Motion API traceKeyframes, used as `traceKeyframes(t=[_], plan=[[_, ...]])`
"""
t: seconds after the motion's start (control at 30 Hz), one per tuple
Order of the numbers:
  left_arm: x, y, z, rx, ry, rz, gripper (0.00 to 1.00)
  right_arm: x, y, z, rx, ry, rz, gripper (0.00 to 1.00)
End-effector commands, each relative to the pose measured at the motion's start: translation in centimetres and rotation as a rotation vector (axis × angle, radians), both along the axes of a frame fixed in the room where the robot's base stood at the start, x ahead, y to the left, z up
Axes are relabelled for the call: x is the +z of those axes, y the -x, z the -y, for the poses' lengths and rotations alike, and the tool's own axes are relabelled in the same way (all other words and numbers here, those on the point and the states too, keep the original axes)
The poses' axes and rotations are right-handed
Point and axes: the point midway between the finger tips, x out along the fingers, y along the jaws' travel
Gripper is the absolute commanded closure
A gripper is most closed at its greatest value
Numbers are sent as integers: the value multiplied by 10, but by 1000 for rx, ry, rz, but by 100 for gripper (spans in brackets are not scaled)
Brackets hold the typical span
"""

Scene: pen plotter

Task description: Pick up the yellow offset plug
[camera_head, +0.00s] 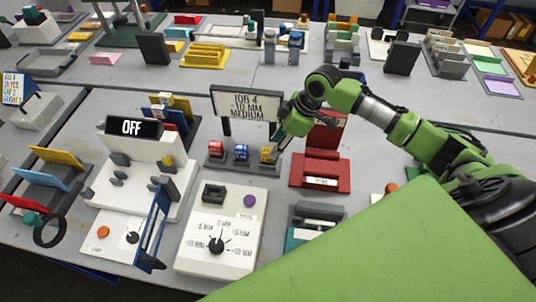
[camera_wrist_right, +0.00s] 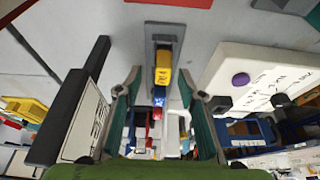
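The yellow offset plug (camera_head: 267,155) stands at the right end of a dark grey rack (camera_head: 229,163), beside a blue plug (camera_head: 241,152) and a red plug (camera_head: 215,148). My right gripper (camera_head: 278,146) is at the yellow plug in the head view and partly covers it. In the right wrist view, the yellow plug (camera_wrist_right: 163,76) shows between the two spread fingers of my open right gripper (camera_wrist_right: 159,82). The blue plug (camera_wrist_right: 159,96) and red plug (camera_wrist_right: 157,114) are in line below it. No contact with the plug is clear. My left gripper is out of view.
The sign reading "JOB 4 -10 MM MEDIUM" (camera_head: 246,104) stands behind the rack. A white box with a dial (camera_head: 217,260) is in front. A red stand (camera_head: 321,172) is to the right, and a white machine with an "OFF" display (camera_head: 132,127) is to the left.

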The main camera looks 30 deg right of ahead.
Motion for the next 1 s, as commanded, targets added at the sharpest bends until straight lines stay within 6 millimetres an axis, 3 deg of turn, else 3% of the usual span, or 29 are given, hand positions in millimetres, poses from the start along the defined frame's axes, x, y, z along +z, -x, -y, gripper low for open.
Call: traceKeyframes(t=[0.17,0.5,0.77,0.9,1.0], plan=[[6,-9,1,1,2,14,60,-10,-2,-6,0,-2,-1,64],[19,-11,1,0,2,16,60,-49,-10,-23,0,-1,-1,64],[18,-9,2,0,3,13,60,-52,-11,-24,1,1,1,64],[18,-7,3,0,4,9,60,-52,-11,-24,1,1,1,100],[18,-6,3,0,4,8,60,-52,-11,-24,1,1,1,100]])
